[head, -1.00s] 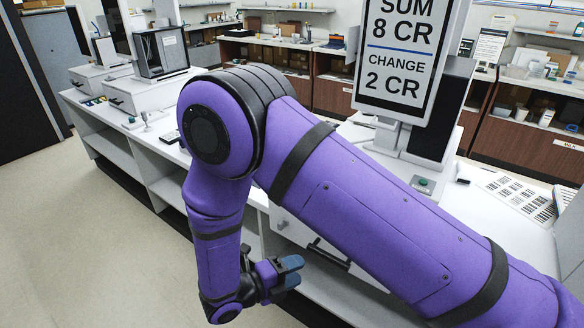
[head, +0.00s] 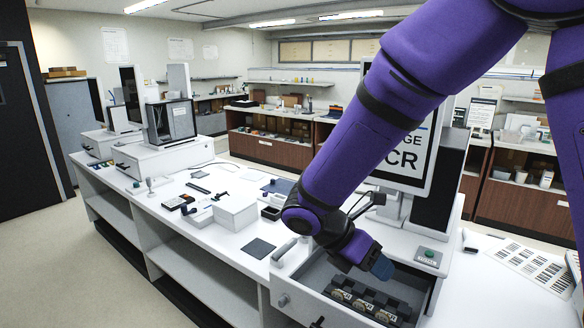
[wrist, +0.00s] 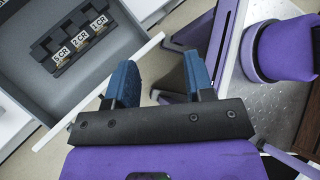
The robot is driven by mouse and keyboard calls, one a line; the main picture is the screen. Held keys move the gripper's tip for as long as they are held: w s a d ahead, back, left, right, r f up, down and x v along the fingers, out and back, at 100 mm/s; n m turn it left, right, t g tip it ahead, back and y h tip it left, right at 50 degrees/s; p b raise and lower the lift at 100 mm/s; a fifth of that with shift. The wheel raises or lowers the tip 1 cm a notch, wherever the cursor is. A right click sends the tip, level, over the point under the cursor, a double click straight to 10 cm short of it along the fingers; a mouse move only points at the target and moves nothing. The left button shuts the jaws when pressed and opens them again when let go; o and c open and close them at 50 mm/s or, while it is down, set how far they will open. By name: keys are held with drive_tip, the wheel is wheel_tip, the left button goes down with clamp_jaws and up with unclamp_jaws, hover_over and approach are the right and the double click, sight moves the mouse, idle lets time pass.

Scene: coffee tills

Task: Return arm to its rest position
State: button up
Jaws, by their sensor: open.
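My gripper (head: 383,266) is at the end of my purple arm, which reaches down across the middle of the head view. It appears in front of or above an open till drawer (head: 308,262). In the wrist view my gripper (wrist: 158,78) has its two blue fingers apart with nothing between them. The drawer (wrist: 135,62) lies up and left of the fingers there, apart from them. A dark coin tray (wrist: 78,38) in it has slots labelled 5 CR, 2 CR and 1 CR.
A till screen (head: 412,150), partly hidden by my arm, stands behind the drawer. A green button box (head: 428,257) is right of it. A white box (head: 235,212) and small items lie on the counter (head: 210,240) at left. The floor (head: 60,260) at far left is clear.

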drive_tip(key=s+d+r+m+t+y, duration=0.3)
drive_tip(key=s+d+r+m, duration=0.4)
drive_tip(key=m, duration=0.5)
drive_tip(key=s+d+r+m+t+y, duration=0.2)
drive_tip(key=s+d+r+m+y, duration=0.4)
drive_tip(key=m, duration=0.6)
drive_tip(key=shift+s+d+r+t, duration=0.4)
drive_tip(key=shift+s+d+r, duration=0.6)
drive_tip(key=shift+s+r, duration=1)
drive_tip(key=shift+w+r, duration=0.35)
drive_tip(key=shift+w, duration=0.1)
idle(3.2)
